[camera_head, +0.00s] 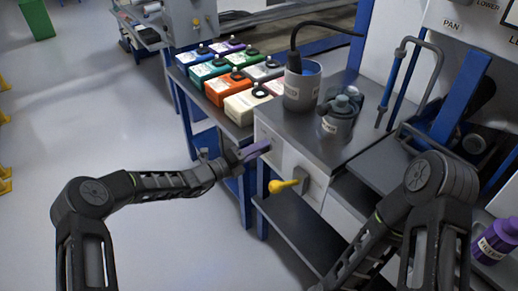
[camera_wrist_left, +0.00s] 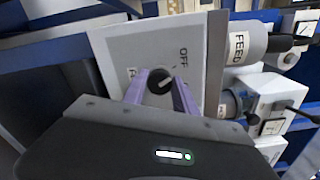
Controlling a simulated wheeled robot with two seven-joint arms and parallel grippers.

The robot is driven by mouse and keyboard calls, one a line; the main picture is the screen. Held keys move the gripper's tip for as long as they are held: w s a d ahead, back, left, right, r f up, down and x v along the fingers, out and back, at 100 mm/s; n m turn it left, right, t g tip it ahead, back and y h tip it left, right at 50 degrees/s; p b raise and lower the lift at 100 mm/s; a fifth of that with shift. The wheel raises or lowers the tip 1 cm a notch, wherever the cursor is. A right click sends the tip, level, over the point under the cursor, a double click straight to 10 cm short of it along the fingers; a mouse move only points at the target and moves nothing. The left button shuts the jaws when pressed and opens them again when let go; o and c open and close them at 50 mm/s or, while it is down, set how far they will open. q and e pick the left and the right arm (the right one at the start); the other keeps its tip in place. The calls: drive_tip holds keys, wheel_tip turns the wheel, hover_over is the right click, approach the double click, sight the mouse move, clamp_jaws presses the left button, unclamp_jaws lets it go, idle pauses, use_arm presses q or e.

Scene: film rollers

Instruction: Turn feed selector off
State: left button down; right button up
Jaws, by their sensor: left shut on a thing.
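The feed selector is a round black knob (camera_wrist_left: 160,81) on a pale panel (camera_wrist_left: 118,47) in the left wrist view. An OFF label (camera_wrist_left: 182,58) is on the panel above and right of the knob; another label to its left is partly hidden by a finger. My left gripper (camera_wrist_left: 160,88) has its purple fingers on both sides of the knob and is shut on it. In the head view my left gripper (camera_head: 254,151) reaches the cabinet front (camera_head: 275,139) and hides the knob. I cannot tell exactly where the knob points. My right gripper is outside the head view.
A yellow-handled valve (camera_head: 284,186) sticks out below the left gripper. A grey FEED container (camera_head: 301,91) and a lidded dark pot (camera_head: 341,117) stand on the cabinet top. Several coloured boxes (camera_head: 228,88) stand on the bench behind. Open floor lies left.

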use_arm(q)
drive_tip(key=c, duration=1)
unclamp_jaws()
drive_tip(key=v, duration=0.8)
drive_tip(key=shift+w+f, duration=0.1)
